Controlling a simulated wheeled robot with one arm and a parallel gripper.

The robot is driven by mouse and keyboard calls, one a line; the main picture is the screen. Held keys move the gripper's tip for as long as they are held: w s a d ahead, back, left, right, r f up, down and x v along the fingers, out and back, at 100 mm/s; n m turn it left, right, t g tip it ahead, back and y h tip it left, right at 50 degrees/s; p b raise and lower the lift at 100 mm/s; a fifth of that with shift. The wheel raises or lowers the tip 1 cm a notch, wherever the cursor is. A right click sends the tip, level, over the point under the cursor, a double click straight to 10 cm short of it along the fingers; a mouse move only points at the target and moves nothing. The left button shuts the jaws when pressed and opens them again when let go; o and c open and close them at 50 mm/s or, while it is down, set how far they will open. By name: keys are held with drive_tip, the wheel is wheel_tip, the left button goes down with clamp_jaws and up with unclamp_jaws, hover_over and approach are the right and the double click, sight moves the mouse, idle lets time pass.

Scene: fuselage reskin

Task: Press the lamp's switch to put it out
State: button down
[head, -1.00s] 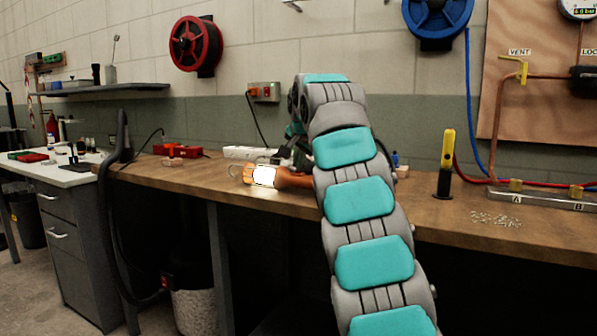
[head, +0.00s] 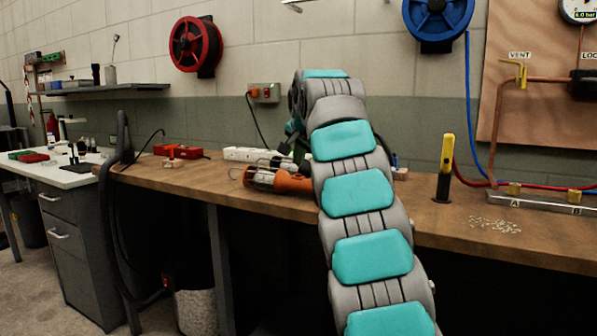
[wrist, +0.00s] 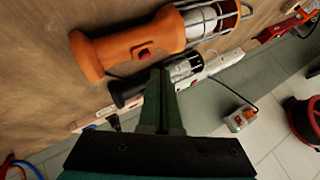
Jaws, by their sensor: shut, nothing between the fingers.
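The orange hand lamp (head: 290,182) lies on the workbench, left of my arm, with its caged bulb end to the left. Its bulb is dark. In the wrist view the lamp's orange body (wrist: 125,45) and white tube (wrist: 203,20) lie just beyond my fingertips, and a red switch (wrist: 144,53) shows on the handle. My gripper (wrist: 158,74) is shut and empty, its fingertips close to the lamp's handle below the switch; I cannot tell if they touch it. In the head view my arm hides most of the gripper.
A black caged lamp (wrist: 160,82) lies beside the orange one, near a white power strip (wrist: 220,62). A wall socket box (head: 265,92) is behind. A yellow-and-black tool (head: 446,165) stands to the right.

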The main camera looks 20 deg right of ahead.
sight(298, 178)
drive_tip(key=shift+r+p, duration=1)
drive_tip(key=shift+r, duration=0.25)
drive_tip(key=shift+w+a+r, duration=0.15)
drive_tip(key=shift+a+r, duration=0.1)
drive_tip(key=shift+r, duration=0.15)
drive_tip(key=shift+d+r, duration=0.25)
drive_tip(key=shift+r, duration=0.6)
drive_tip(key=shift+s, duration=0.2)
drive_tip(key=shift+a+f, duration=0.1)
